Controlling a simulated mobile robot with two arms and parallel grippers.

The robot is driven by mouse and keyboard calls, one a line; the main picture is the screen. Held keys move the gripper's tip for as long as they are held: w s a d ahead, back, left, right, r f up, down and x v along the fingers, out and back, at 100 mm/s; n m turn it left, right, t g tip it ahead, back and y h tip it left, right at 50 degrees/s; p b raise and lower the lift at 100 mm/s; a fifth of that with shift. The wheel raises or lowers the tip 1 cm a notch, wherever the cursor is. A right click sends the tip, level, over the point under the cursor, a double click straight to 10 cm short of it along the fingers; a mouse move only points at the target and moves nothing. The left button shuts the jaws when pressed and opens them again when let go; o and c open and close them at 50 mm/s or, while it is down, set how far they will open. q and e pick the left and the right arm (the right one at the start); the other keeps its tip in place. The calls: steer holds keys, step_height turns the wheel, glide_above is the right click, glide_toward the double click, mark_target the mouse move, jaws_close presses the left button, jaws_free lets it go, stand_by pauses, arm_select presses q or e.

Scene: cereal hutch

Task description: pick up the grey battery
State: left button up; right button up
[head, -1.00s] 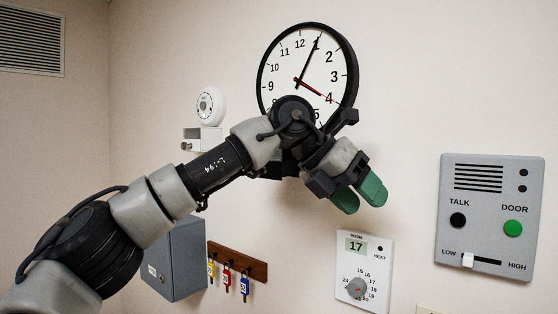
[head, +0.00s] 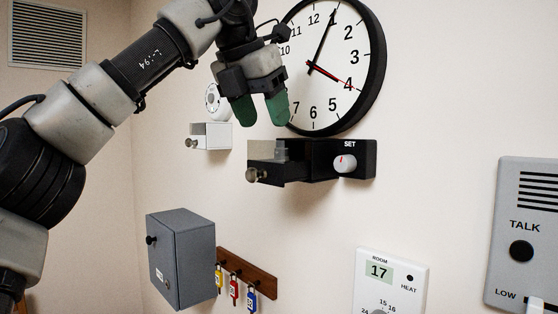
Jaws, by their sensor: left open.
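Under the wall clock is a black box (head: 322,160) marked SET, with a drawer (head: 268,172) that stands out at its left end. A small grey shape (head: 282,150) shows in this drawer; it looks like the grey battery, partly hidden by the drawer walls. My left gripper (head: 260,110) hangs above the drawer, fingers pointing down. Its two green fingertips are apart with nothing between them, and they do not touch the drawer. My right gripper is not in view.
The clock (head: 345,75) is right of my left gripper. A white box (head: 212,135) with a knob is left of the drawer. Below are a grey cabinet (head: 185,260), a key rack (head: 262,283) and a thermostat (head: 400,270). An intercom (head: 520,215) is at the right.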

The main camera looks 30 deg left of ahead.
arm_select(q)
steer(key=w+f, duration=0.1)
steer(key=w+f+p, duration=0.1)
steer(key=w, duration=0.1)
steer(key=w+f+p, duration=0.1)
steer(key=shift+w+d+f, duration=0.2)
steer(key=shift+w+d, duration=0.05)
steer(key=shift+w, duration=0.05)
steer(key=shift+f, duration=0.35)
steer(key=shift+a+f, duration=0.1)
steer(key=shift+f, duration=0.05)
steer(key=shift+w, duration=0.1)
steer(key=shift+c, duration=0.9)
steer(key=c, duration=0.7)
steer(key=shift+c, duration=0.7)
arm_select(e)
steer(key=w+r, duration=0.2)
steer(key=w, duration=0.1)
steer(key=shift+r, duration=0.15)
